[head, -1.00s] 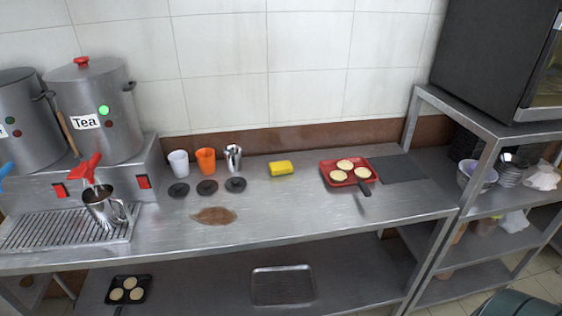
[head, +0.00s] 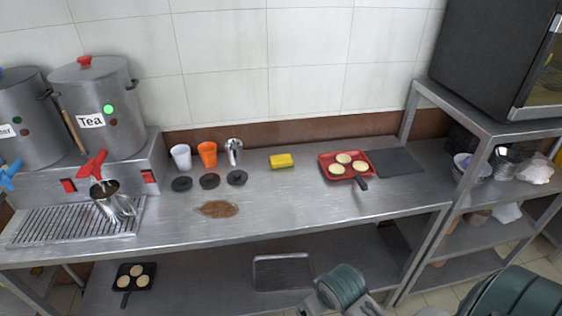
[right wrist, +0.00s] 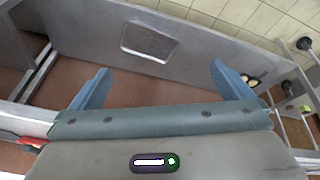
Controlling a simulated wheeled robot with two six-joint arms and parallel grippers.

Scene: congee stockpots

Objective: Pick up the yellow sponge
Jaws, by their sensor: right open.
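The yellow sponge (head: 281,161) lies flat on the steel counter near the back wall, between the metal cup and the red pan. Nothing touches it. My right arm shows at the bottom of the head view, in front of the counter and below its top; its fingers are not visible there. In the right wrist view my right gripper (right wrist: 160,88) is open and empty, with its two blue fingers wide apart. The sponge cannot be seen in the right wrist view. My left gripper is not in view.
The steel counter (head: 285,205) holds a white cup (head: 181,157), an orange cup (head: 207,154), a metal cup (head: 234,151), dark lids and a brown spill (head: 217,209). Right of the sponge is a red pan (head: 331,159) with pancakes. The counter in front of the sponge is clear.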

